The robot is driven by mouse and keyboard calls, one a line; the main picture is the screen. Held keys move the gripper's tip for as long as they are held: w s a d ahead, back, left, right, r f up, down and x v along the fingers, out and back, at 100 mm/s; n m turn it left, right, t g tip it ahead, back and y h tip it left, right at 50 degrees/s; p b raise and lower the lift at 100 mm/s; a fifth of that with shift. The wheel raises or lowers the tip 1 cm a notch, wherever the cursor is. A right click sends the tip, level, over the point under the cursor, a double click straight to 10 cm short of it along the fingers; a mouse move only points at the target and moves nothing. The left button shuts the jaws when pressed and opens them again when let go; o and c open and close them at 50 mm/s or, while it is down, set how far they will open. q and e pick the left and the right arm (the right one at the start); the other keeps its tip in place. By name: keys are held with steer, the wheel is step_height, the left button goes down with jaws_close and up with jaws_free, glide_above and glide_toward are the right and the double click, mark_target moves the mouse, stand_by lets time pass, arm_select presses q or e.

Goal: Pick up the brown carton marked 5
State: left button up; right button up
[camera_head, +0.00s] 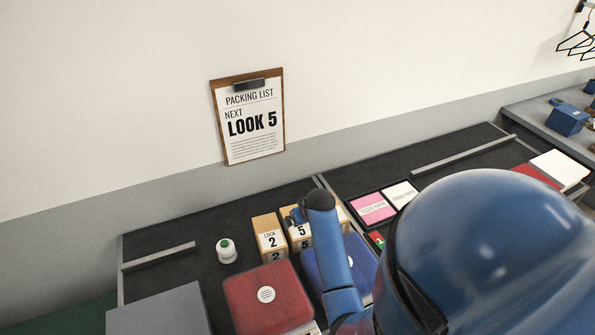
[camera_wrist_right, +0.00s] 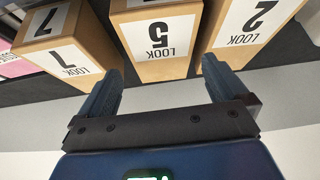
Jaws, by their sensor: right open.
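The brown carton marked 5 (camera_head: 300,233) stands in a row on the dark counter, between the carton marked 2 (camera_head: 268,240) and another carton mostly hidden behind my right arm. In the right wrist view the carton marked 5 (camera_wrist_right: 158,42) shows upside down, ahead of and between the open fingers of my right gripper (camera_wrist_right: 161,75). The fingers look empty. The carton marked 7 (camera_wrist_right: 66,48) is beyond the left finger and the carton marked 2 (camera_wrist_right: 245,28) beyond the right one. In the head view my right gripper (camera_head: 296,215) is small and partly covers the carton marked 5.
A red case (camera_head: 266,299) and a blue case (camera_head: 361,262) lie in front of the cartons. A white round item with a green top (camera_head: 227,251) stands to the left. A packing-list clipboard (camera_head: 249,117) hangs above.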

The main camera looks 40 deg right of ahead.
steer(key=p+x, duration=0.1)
steer(key=x, duration=0.2)
steer(key=shift+w+f, duration=0.2)
steer(key=shift+f, duration=0.05)
steer(key=shift+w+d+f, duration=0.1)
steer(key=shift+w+f, duration=0.05)
steer(key=shift+f, duration=0.25)
steer(key=shift+f, duration=0.25)
stand_by(0.5)
steer(key=c, duration=0.7)
steer(key=shift+c, duration=0.8)
steer(key=shift+r, duration=0.2)
